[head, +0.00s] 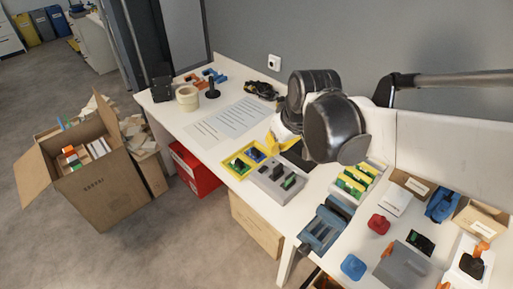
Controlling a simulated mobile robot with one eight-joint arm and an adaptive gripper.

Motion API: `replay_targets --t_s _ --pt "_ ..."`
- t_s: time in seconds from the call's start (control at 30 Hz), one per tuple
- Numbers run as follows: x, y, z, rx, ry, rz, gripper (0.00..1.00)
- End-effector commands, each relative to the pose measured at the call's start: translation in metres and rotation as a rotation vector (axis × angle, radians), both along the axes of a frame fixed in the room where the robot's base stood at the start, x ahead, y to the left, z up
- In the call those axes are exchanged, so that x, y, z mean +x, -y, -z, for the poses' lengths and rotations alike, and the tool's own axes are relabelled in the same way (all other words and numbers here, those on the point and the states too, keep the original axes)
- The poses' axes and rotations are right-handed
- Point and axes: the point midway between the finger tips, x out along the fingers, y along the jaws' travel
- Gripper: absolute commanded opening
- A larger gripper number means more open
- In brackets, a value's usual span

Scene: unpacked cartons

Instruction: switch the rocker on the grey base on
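A grey base (262,178) lies on the white table in the head view, near its front edge. It carries a dark part (278,172) and a green part (289,183). I cannot tell which of these is the rocker, or which way it is tipped. My arm, with large black joints, reaches over the table just behind and above the grey base. My gripper is mostly hidden by the arm. Its fingers cannot be made out, nor whether they touch anything.
A yellow-framed tray (237,171) adjoins the base on the left. A blue clamp-like device (322,228) and a tray with yellow-green blocks (352,182) stand to the right. A larger grey box (402,266) is at front right. Paper sheets (240,116) lie further left. An open carton (93,200) stands on the floor.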

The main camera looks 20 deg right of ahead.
Motion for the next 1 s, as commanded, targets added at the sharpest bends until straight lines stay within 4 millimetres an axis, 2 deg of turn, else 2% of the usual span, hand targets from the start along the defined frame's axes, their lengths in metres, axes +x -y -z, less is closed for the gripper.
replay_targets --t_s 0.03,0.2,0.4,0.63,1.0 --pt "0.015 0.001 0.001 -0.004 -0.016 -0.021 0.00" --pt "0.057 0.002 0.024 -0.020 -0.071 -0.111 0.00" --pt "0.094 0.004 0.058 -0.029 -0.121 -0.202 0.00" --pt "0.111 0.005 0.082 -0.033 -0.149 -0.255 0.00" --pt "0.113 0.005 0.086 -0.033 -0.151 -0.263 0.00"
